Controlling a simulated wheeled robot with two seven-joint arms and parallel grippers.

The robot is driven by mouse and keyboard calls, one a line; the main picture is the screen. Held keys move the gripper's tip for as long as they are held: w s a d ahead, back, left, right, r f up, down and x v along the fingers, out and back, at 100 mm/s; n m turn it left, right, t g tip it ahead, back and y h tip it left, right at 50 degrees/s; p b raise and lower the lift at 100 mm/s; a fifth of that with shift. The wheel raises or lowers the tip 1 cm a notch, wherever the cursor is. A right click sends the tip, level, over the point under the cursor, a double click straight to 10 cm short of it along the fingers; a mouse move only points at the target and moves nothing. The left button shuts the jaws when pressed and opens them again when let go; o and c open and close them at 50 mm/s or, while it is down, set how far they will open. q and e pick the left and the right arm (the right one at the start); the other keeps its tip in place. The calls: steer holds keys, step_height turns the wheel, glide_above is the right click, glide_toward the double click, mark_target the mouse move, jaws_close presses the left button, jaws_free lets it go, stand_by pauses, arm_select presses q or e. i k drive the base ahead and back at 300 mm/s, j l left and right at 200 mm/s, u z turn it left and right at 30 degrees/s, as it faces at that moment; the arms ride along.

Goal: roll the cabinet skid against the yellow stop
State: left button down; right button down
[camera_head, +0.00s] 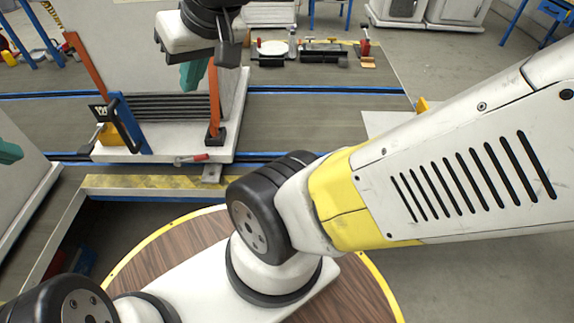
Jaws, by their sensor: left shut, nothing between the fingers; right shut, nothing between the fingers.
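A tall grey cabinet (115,50) with black fins stands upright on a white skid base (112,152), left of centre. Orange bars and a blue post flank it. My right gripper (195,76) has teal fingertips, shut and empty, overlapping the cabinet's right part. I cannot tell whether they touch. My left gripper (8,152) shows only teal fingertips at the left edge, shut and empty, in front of another grey panel. A small yellow block (422,105) stands right of centre, partly hidden by my arm; it may be the yellow stop. A gap lies between skid and block.
Blue rails (330,93) run across the grey floor. A worn yellow striped beam (150,183) lies in front of the skid. A red-handled tool (192,158) lies at the skid's front edge. My arm blocks the lower right.

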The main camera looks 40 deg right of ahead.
mark_target(114, 39)
steer(key=z, duration=1.45)
steer(key=i+j+u, duration=0.1)
steer(key=j+u, duration=0.15)
steer(key=u, duration=0.2)
steer(key=i+j+u, duration=0.15)
steer(key=u, duration=0.3)
